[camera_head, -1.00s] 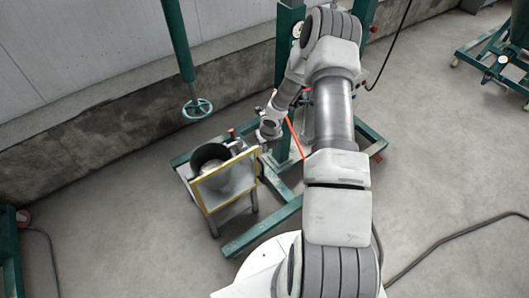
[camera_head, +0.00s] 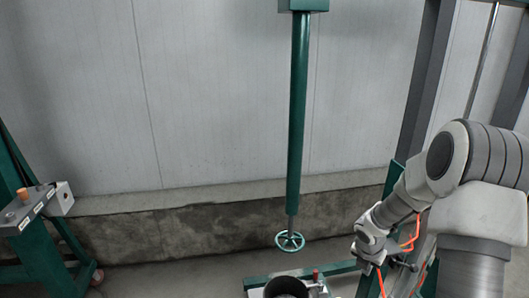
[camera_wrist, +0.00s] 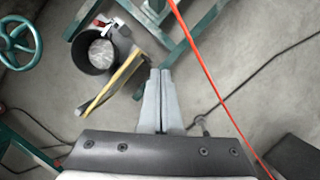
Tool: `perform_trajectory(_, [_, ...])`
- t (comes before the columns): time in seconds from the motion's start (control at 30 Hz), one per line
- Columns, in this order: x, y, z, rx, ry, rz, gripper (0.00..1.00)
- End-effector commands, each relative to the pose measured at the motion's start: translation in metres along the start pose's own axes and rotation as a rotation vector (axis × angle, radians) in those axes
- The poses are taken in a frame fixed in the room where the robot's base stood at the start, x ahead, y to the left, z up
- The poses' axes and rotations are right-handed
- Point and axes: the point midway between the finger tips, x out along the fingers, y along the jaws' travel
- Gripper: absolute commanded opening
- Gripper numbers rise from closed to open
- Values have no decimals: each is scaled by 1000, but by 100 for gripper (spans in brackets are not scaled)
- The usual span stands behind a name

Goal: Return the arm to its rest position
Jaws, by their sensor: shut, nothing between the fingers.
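My gripper (camera_wrist: 160,75) shows in the wrist view with its two grey fingers together, shut and empty. It points down over the concrete floor, apart from the black pot (camera_wrist: 100,50) with pale stuff inside, which lies up and to the left. My arm (camera_head: 450,190) shows at the right of the head view, bent, with its wrist (camera_head: 370,240) hanging low. The fingertips are hidden or cut off in the head view. The black pot (camera_head: 287,286) is at the bottom edge there, left of my wrist.
A green post ends in a handwheel (camera_head: 290,241); the handwheel also shows in the wrist view (camera_wrist: 20,45). A yellow-edged panel (camera_wrist: 112,85) stands beside the pot. A red-orange line (camera_wrist: 200,60) crosses the wrist view. A green stand with a control box (camera_head: 62,198) is at left.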

Motion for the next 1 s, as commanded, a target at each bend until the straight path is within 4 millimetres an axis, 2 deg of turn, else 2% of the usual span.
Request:
perform_trajectory(0.03, [-24,0,5,82,-26,-7,0])
perform_trajectory(0.2, [-90,-5,8,398,-80,-22,0])
perform_trajectory(0.47, [-183,-16,-9,896,-130,11,0])
perform_trajectory(0.7, [-255,-29,-46,1360,-108,82,0])
perform_trajectory(1.0, [-322,-47,-110,1921,47,170,0])
